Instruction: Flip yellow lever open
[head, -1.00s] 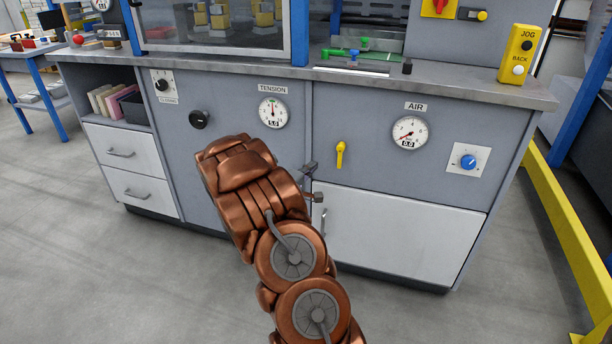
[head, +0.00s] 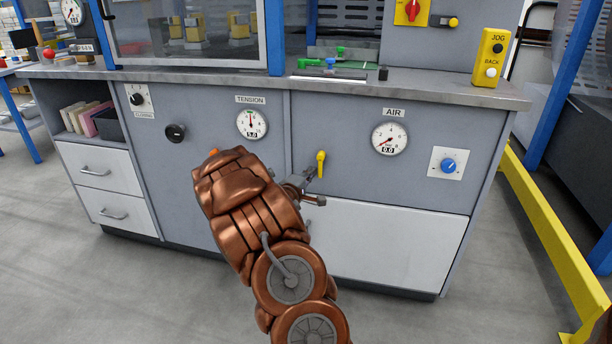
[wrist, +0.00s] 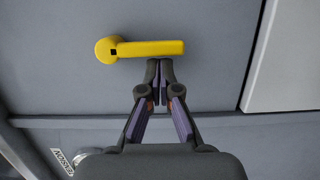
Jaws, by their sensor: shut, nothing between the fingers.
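The yellow lever (head: 320,163) sits on the grey cabinet front under the AIR gauge side. In the head view its handle hangs down from its round pivot. In the wrist view the lever (wrist: 150,49) lies across the picture, with the pivot at its left end. My gripper (wrist: 160,66) is shut and empty. Its fingertips are right by the long side of the handle, near its middle. I cannot tell whether they touch it. In the head view my gripper (head: 312,175) is just left of the handle, partly hidden by my arm.
The AIR gauge (head: 389,139) reads 0.0, and a blue knob (head: 448,166) is to its right. The TENSION gauge (head: 252,124) and a black knob (head: 175,132) are to the left. A white panel (head: 385,245) lies below the lever. A yellow rail (head: 545,235) runs at the right.

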